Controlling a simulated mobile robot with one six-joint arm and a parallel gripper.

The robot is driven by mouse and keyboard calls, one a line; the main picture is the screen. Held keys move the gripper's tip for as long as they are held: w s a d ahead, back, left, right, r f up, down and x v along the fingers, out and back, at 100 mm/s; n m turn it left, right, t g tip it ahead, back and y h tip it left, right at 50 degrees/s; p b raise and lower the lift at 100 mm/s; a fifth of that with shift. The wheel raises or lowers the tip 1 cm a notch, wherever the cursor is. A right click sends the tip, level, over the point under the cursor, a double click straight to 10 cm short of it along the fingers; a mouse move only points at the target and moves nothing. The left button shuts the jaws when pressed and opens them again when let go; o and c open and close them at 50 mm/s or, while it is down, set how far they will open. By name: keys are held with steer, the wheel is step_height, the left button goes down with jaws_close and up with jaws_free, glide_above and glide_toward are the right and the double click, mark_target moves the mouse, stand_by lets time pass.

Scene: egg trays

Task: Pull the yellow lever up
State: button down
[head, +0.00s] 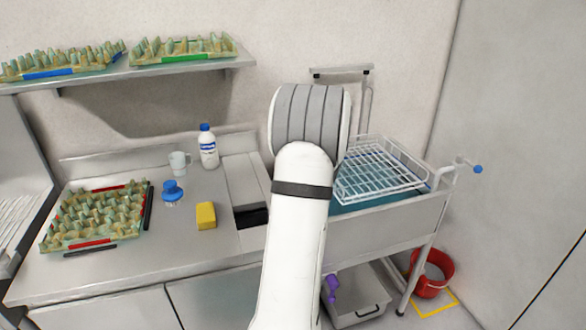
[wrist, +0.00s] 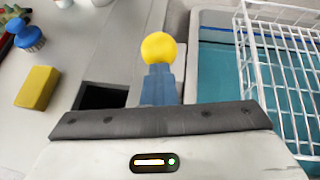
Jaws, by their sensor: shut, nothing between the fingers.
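The yellow lever shows in the wrist view as a round yellow knob (wrist: 159,48); its shaft is hidden. My gripper (wrist: 159,72) is shut and empty, its blue-grey fingers together. The fingertips line up just below the knob in the picture; I cannot tell whether they touch it. In the head view my white arm covers the lever and the gripper.
A wire basket (head: 378,172) sits over a blue-lined sink right of the arm. A yellow sponge (head: 206,216), blue brush (head: 172,193), white bottle (head: 208,148) and egg tray (head: 143,225) stand on the counter to the left. A red bucket (head: 433,287) is on the floor.

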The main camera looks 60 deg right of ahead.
steer(key=shift+w+d+r, duration=0.15)
steer(key=shift+d+r, duration=0.15)
steer(key=shift+r, duration=0.1)
steer(key=shift+a+f, duration=0.1)
steer(key=shift+f, duration=0.05)
steer(key=s+f+b+v, duration=0.1)
steer(key=b+v, duration=0.2)
steer(key=v, duration=1)
steer(key=shift+f, duration=0.25)
steer(key=shift+s, duration=0.1)
